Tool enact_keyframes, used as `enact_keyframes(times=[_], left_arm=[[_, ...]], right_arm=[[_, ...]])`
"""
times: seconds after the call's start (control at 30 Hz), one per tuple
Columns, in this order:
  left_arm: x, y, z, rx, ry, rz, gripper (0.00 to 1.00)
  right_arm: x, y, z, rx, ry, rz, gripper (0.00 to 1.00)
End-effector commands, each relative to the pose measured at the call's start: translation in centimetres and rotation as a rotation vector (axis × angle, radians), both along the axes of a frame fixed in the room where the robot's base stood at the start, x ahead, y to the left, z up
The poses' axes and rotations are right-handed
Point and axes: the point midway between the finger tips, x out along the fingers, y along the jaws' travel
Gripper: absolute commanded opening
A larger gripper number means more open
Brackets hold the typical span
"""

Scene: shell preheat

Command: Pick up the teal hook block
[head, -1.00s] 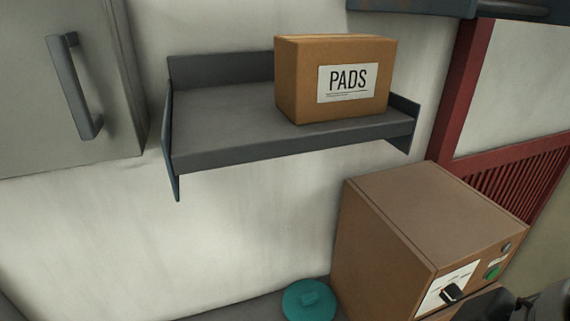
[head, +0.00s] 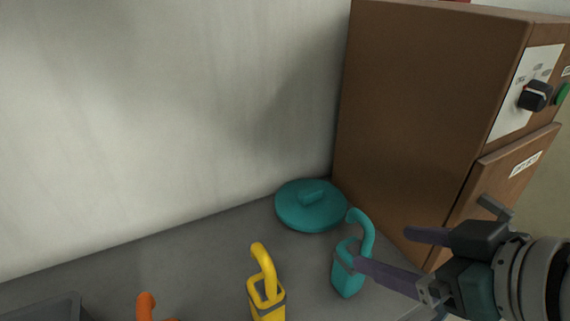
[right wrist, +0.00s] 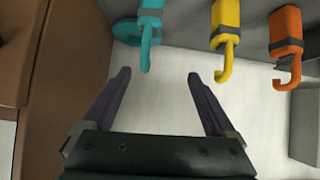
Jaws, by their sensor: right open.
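The teal hook block (head: 347,275) stands upright on the grey bench, its curved hook at the top. In the right wrist view the teal hook block (right wrist: 150,28) shows at the top, a little ahead of the fingertips. My right gripper (head: 392,257) is open. In the head view its near finger overlaps the block's right side; I cannot tell whether they touch. In the right wrist view my right gripper (right wrist: 156,76) has nothing between its fingers. My left gripper is not in view.
A yellow hook block (head: 266,300) and an orange one (head: 146,306) stand left of the teal block. A round teal lid (head: 300,212) lies behind it. A brown cabinet (head: 425,110) with a knob stands at right. A grey tray (head: 50,308) is at lower left.

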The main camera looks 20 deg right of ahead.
Motion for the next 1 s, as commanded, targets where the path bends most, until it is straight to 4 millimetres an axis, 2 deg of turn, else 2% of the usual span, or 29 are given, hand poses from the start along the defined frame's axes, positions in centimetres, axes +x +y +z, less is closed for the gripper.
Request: enact_keyframes(times=[0.03,0.2,0.33,0.5,0.63,1.0], left_arm=[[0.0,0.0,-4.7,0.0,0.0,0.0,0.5],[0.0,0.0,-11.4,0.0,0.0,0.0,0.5],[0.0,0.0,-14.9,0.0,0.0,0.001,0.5],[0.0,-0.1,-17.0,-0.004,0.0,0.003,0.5],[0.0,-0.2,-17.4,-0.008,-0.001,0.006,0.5],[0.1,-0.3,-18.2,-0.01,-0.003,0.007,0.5]], right_arm=[[0.4,-0.4,-4.5,0.004,-0.028,0.003,0.91],[1.5,-1.3,-10.4,0.031,-0.133,0.017,0.91],[2.1,-1.7,-13.1,0.05,-0.194,0.026,0.91],[2.5,-2.1,-14.7,0.066,-0.24,0.035,0.91],[2.9,-2.1,-14.9,0.072,-0.254,0.038,0.91],[6.8,-1.6,-16.5,0.07,-0.255,0.037,0.91]])
